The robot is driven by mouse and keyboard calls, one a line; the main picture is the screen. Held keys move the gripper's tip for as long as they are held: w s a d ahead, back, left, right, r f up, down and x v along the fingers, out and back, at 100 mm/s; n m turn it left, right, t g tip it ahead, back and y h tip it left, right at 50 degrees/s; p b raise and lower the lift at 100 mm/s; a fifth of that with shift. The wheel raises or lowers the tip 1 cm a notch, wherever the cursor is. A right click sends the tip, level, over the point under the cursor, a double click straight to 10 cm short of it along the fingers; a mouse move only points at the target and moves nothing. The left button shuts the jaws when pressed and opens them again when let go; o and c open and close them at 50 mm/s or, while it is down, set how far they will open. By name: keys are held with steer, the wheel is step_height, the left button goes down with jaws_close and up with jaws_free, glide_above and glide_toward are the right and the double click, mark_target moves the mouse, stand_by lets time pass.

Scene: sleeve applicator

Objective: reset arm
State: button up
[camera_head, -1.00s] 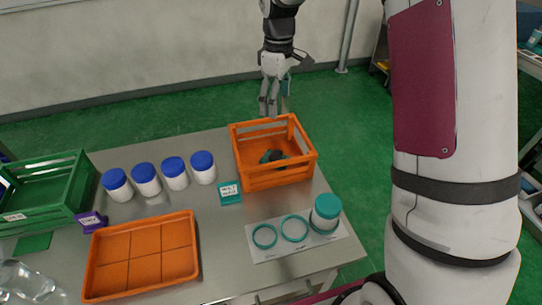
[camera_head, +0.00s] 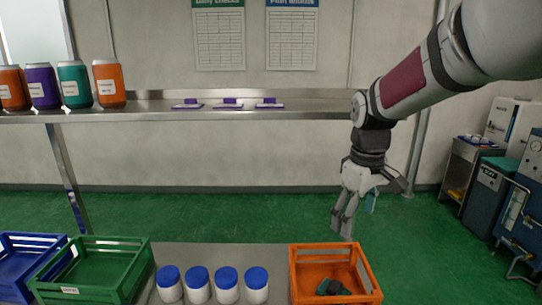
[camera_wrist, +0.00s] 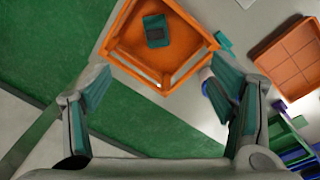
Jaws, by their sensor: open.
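My gripper (camera_head: 343,222) hangs fingers down above and behind the orange crate in the head view, with nothing in it. In the wrist view my gripper (camera_wrist: 160,115) has its two teal-padded fingers spread wide apart. The orange crate (camera_head: 300,270) stands on the table at the bottom of the head view. It also shows in the wrist view (camera_wrist: 125,62), beyond the fingertips and apart from them. A dark teal item (camera_head: 333,287) lies in the crate and also shows in the wrist view (camera_wrist: 156,30).
Several blue-lidded white jars (camera_head: 227,285) stand left of the orange crate, then a green crate (camera_head: 95,243) and a blue crate (camera_head: 30,238). A metal shelf (camera_head: 270,116) along the wall holds coloured jars (camera_head: 75,84) and small purple-and-white items (camera_head: 226,103). An orange tray (camera_wrist: 290,58) shows in the wrist view.

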steer(key=s+r+m+t, duration=0.2)
steer(key=s+r+m, duration=0.1)
steer(key=s, duration=0.9)
steer(key=s+r+m+t, duration=0.2)
steer(key=s+r+m, duration=0.1)
steer(key=s, duration=1)
steer(key=shift+m, duration=0.7)
